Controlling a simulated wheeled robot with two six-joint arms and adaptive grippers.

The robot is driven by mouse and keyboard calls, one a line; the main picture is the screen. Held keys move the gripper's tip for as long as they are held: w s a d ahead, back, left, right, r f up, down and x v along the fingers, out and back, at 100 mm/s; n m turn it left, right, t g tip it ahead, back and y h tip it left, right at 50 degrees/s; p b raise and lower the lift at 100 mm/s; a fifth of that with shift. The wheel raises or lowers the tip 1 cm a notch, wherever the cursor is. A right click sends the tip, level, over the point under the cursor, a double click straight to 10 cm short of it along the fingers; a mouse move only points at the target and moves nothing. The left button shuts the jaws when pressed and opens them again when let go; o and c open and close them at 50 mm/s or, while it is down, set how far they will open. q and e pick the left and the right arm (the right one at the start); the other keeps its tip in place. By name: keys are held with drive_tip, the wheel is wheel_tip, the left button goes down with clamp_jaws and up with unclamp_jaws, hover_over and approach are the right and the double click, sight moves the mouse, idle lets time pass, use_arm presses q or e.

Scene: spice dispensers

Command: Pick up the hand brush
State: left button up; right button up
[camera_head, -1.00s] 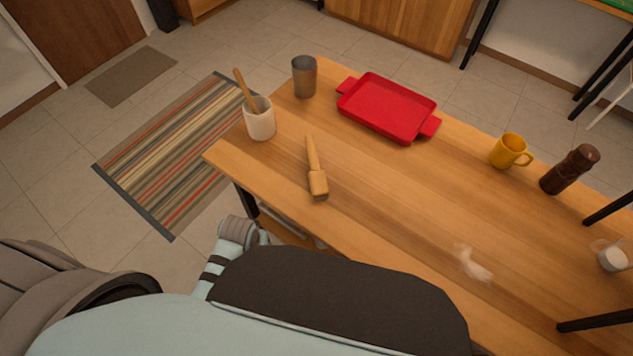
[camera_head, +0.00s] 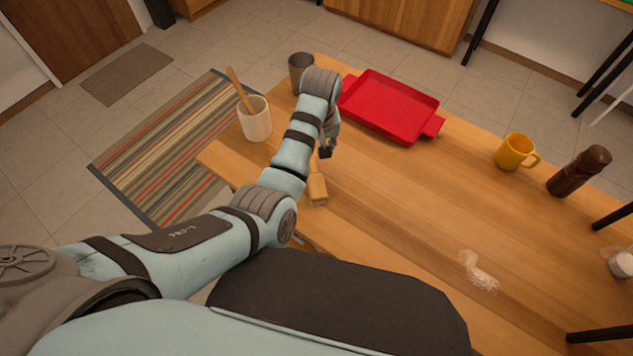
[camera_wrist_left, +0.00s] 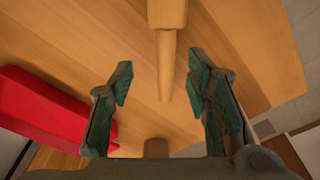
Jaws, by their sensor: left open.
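The hand brush (camera_head: 317,190) is wooden and lies on the table near its left edge. In the head view my left arm hides most of its handle. In the left wrist view its head (camera_wrist_left: 167,14) is at the top and its handle (camera_wrist_left: 166,65) runs down between my fingers. My left gripper (camera_head: 326,150) is over the handle end of the brush. In the left wrist view the gripper (camera_wrist_left: 160,83) is open and empty, with one finger on each side of the handle and apart from it. My right gripper is not in view.
A red tray (camera_head: 390,106) lies right of my gripper. A grey cup (camera_head: 299,70) and a white holder with a wooden utensil (camera_head: 255,122) stand at the left. A yellow mug (camera_head: 514,151), dark mill (camera_head: 579,172) and white crumbs (camera_head: 479,272) are farther right. The table's middle is clear.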

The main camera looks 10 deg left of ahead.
use_arm(q)
drive_tip(key=f, duration=0.3)
drive_tip(key=a+f+b, duration=0.1)
drive_tip(key=f, duration=0.2)
drive_tip(key=w+f+b, duration=0.1)
drive_tip(key=f, duration=0.2)
drive_tip(key=shift+a, duration=0.2)
drive_tip(key=shift+r, duration=0.1)
clamp_jaws()
